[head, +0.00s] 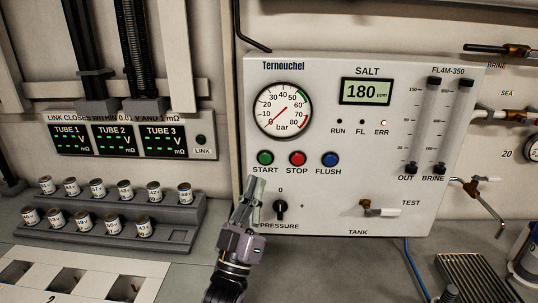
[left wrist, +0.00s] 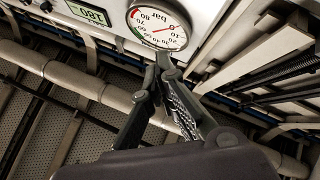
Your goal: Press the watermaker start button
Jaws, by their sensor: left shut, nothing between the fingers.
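The watermaker panel (head: 340,100) is a white plate with a pressure gauge (head: 283,109). Below the gauge are a green START button (head: 265,158), a red STOP button (head: 297,158) and a blue FLUSH button (head: 330,159). My left gripper (head: 249,183) is shut and empty, with its fingertips pointing up just below and left of the START button. I cannot tell whether the tips touch the panel. In the left wrist view the shut fingertips (left wrist: 164,60) show just below the gauge (left wrist: 159,24); the buttons are not visible there. My right gripper is not in view.
The black pressure knob (head: 280,208) is right of my left gripper. A valve handle (head: 380,209) sticks out lower right. Stepped racks of small canisters (head: 108,210) stand at left under a display box (head: 125,138).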

